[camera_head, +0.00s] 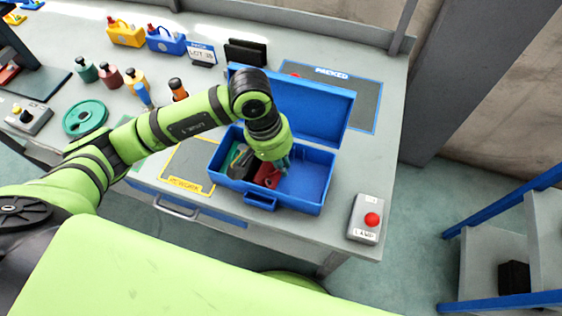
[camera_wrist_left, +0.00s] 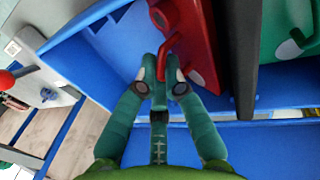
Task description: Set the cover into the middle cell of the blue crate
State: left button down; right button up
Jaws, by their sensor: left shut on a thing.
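The blue crate (camera_head: 318,182) stands open on the bench, its lid tipped back. The cover is a red part (camera_head: 267,176) inside it, left of centre, and shows larger in the left wrist view (camera_wrist_left: 198,50). My left gripper (camera_wrist_left: 160,68) reaches down into the crate and is shut on the cover's red handle. A dark upright divider (camera_wrist_left: 246,60) stands between the cover and a green part (camera_wrist_left: 284,30) in the left-hand cell. I cannot tell whether the cover touches the crate floor. My right gripper is not in view.
A lamp button box (camera_head: 365,218) stands right of the crate. A marked mat (camera_head: 360,103) lies behind the lid. The crate's right side is empty.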

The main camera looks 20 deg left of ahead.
pick_arm(q)
jog(key=shift+a+f, duration=0.25)
jog(key=shift+f, duration=0.45)
jog(key=shift+d+f+b, duration=0.2)
jog(key=shift+f+b, duration=0.15)
jog(key=shift+b, duration=0.45)
jog(key=c, duration=1.3)
grip_release()
jog(key=shift+w, duration=0.4)
jog(key=shift+o, duration=0.4)
jog(key=o, duration=0.4)
jog(key=shift+d+r, duration=0.1)
jog(key=shift+r, duration=0.05)
jog(key=shift+r, duration=0.15)
